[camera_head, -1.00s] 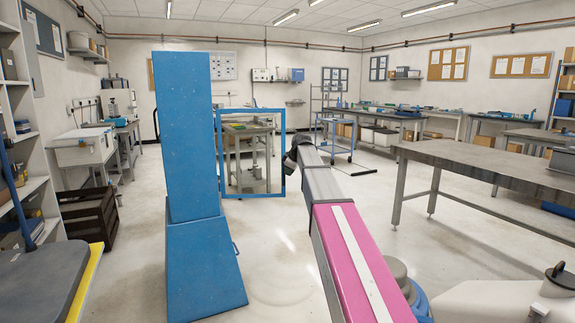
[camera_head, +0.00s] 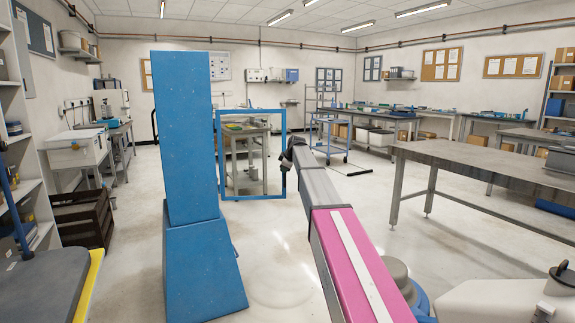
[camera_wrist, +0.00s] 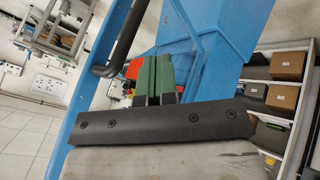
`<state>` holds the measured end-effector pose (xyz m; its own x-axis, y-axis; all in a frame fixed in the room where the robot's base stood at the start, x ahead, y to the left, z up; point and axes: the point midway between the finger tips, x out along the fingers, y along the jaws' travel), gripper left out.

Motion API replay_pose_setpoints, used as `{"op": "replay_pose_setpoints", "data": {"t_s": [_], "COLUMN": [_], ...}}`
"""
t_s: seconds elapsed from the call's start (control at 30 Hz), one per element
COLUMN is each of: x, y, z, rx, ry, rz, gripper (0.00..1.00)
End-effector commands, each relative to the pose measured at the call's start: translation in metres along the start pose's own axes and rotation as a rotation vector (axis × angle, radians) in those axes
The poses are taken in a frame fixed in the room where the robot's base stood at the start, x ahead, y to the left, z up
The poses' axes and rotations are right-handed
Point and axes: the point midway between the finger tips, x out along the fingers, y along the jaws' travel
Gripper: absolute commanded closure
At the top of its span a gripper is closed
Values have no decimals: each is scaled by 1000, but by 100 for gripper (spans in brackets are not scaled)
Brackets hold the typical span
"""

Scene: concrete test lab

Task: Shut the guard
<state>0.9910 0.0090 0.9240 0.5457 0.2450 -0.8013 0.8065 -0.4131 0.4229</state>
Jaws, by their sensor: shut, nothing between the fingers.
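The guard (camera_head: 284,125) is an open blue rectangular frame beside the right of a tall blue machine column (camera_head: 181,130) in the head view. It stands out from the column, and the room shows through it. In the wrist view, a blue bar of the guard (camera_wrist: 92,95) crosses the left side, with a dark curved handle (camera_wrist: 125,45) close to my fingers. My gripper (camera_wrist: 152,80) has green fingers pressed together and empty. In the head view, my gripper (camera_head: 289,157) is by the guard's right edge; whether it touches is unclear. The fingertips are small and dark there.
A long metal workbench (camera_head: 470,163) stands to the right. A blue trolley (camera_head: 335,135) is behind. A dark crate (camera_head: 82,218) and a grey-topped surface with a yellow edge (camera_head: 45,285) are at left. The floor right of the column is clear.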

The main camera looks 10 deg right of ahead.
Motion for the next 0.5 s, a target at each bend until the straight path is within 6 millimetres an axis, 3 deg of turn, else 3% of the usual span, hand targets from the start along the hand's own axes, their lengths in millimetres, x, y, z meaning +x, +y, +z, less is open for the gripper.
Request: {"op": "replay_pose_setpoints", "data": {"t_s": [0.03,0.2,0.5], "x": [4,12,14], "y": [13,27,31], "z": [-1,0,0], "rx": [1,0,0], "ry": [0,0,0], "rz": [2,1,1], "gripper": [100,100,100]}}
